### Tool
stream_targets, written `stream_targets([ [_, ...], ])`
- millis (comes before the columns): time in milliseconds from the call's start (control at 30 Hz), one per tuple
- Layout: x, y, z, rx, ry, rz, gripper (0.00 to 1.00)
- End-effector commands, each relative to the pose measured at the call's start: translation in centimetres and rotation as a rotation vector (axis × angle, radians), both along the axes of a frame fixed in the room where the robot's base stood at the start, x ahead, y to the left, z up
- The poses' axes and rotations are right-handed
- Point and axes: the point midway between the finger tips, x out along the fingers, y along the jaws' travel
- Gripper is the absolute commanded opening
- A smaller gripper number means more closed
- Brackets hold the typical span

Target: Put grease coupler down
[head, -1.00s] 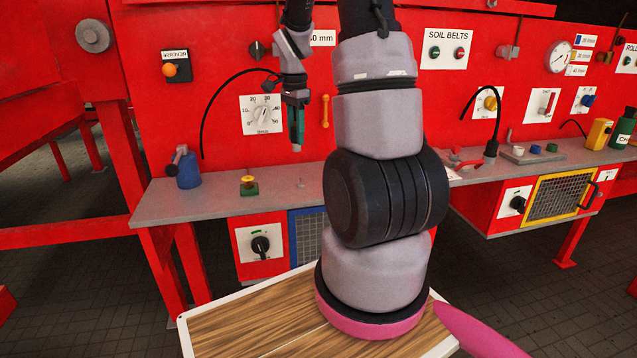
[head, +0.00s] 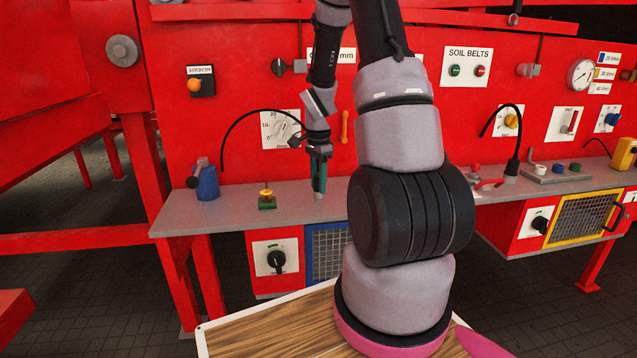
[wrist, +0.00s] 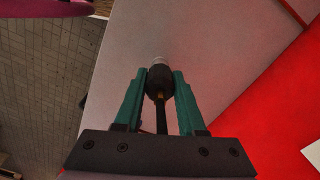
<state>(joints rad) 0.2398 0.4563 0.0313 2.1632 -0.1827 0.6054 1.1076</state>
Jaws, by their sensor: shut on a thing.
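The grease coupler (wrist: 159,82) is a dark round piece with a silvery tip, between the two green fingers of my gripper (wrist: 159,95) in the wrist view. My gripper (head: 319,175) also shows in the head view, pointing down, low over the grey shelf (head: 235,213). It is shut on the coupler. A black hose (head: 243,120) arcs from the shelf's left part up toward my gripper. The coupler's end is too small in the head view to tell whether it touches the shelf. A small peg on the shelf is hidden behind my gripper now.
The red panel (head: 240,90) rises behind.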

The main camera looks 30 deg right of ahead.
Motion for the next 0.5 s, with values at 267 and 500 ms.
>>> stream_targets([
  [267, 0.01, -0.01, -0.27, 0.0, 0.0, 0.0, 0.69],
  [500, 0.01, -0.02, -0.22, 0.0, 0.0, 0.0, 0.69],
])
